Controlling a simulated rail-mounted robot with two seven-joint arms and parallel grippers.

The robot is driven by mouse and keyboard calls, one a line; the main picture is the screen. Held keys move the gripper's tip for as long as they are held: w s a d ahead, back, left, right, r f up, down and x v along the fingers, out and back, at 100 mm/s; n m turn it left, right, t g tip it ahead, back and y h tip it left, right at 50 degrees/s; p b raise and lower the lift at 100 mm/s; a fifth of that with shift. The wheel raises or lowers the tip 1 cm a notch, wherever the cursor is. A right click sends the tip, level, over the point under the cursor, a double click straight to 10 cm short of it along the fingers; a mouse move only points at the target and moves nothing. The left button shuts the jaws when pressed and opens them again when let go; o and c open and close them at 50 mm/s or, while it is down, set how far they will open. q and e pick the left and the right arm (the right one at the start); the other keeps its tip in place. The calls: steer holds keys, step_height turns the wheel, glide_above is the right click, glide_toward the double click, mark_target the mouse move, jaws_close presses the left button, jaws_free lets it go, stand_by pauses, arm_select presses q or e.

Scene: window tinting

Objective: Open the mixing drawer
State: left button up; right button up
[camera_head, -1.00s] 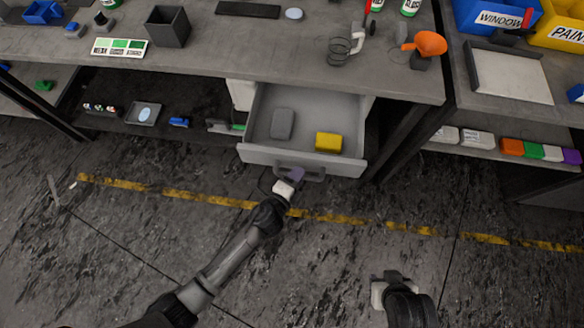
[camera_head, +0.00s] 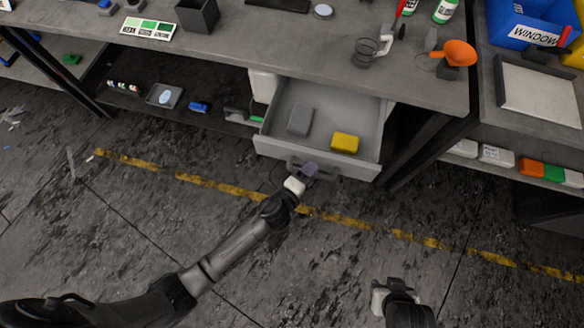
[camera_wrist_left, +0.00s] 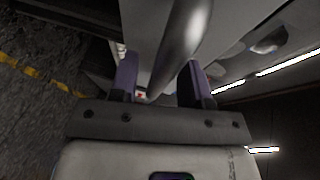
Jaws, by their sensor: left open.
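The grey drawer (camera_head: 277,146) under the workbench is pulled out, with its inside showing. It holds a grey block (camera_head: 300,120) and a yellow block (camera_head: 344,143). Its handle (camera_head: 329,176) is on the front panel. My left gripper (camera_head: 307,172) is at the handle, partly covering it. In the left wrist view, the rounded metal handle (camera_wrist_left: 182,45) runs down between the two purple fingers (camera_wrist_left: 160,80), which stand apart with gaps showing. My right gripper (camera_head: 380,292) is low in the head view, away from the drawer; its fingers cannot be made out.
A lower shelf to the left holds a small tray (camera_head: 164,96). The floor (camera_head: 130,225) in front of the drawer is clear, crossed by a yellow line.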

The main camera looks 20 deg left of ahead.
arm_select(q)
steer(key=p+v, duration=0.1)
steer(key=v, duration=1.2)
steer(key=shift+s, duration=0.3)
steer(key=shift+a+r, duration=0.1)
